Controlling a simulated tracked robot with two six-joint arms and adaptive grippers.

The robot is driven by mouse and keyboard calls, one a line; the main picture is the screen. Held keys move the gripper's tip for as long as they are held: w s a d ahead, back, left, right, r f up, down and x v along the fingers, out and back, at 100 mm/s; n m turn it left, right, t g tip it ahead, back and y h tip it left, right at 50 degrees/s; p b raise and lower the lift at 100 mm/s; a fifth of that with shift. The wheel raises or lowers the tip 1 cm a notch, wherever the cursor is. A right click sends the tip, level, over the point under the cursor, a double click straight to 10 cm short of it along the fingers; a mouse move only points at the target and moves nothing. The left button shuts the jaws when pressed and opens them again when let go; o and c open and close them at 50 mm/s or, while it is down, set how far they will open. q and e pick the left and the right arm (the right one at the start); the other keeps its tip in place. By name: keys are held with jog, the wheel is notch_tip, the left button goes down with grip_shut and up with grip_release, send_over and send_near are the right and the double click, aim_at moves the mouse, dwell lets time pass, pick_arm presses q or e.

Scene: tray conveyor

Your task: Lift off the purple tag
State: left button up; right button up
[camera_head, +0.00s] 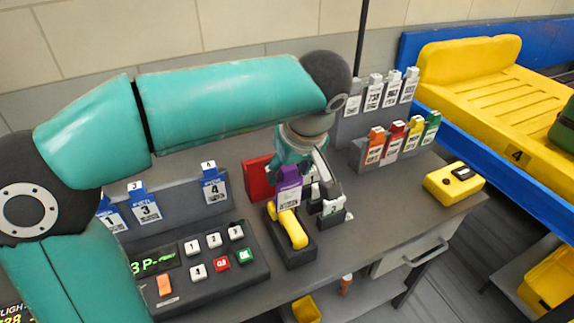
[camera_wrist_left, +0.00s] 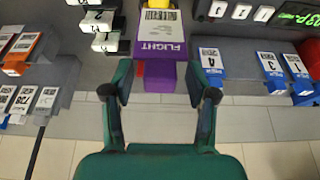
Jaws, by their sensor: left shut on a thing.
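The purple tag (camera_head: 289,182) has a white label face and stands upright just behind the yellow handheld device (camera_head: 294,230). In the left wrist view the purple tag (camera_wrist_left: 164,50) reads "FLIGHT" with a barcode, and its purple lower part lies between my fingers. My left gripper (camera_head: 300,170) reaches it from behind and is shut on it; the fingers are partly hidden in the head view. In the wrist view my left gripper (camera_wrist_left: 160,88) has a finger at each side of the tag. I cannot tell whether the tag's base touches anything. My right gripper is not in view.
A red block (camera_head: 257,178) stands left of the tag, and a small holder with white pieces (camera_head: 333,210) right of it. A keypad panel (camera_head: 205,258) is at front left. Racks hold blue tags (camera_head: 213,190) and orange, red and green tags (camera_head: 395,138). A yellow box (camera_head: 454,184) sits at right.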

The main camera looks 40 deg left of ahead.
pick_arm(q)
jog(key=shift+r, duration=0.1)
jog(key=shift+r+p, duration=2.75)
jog(key=shift+r, duration=0.4)
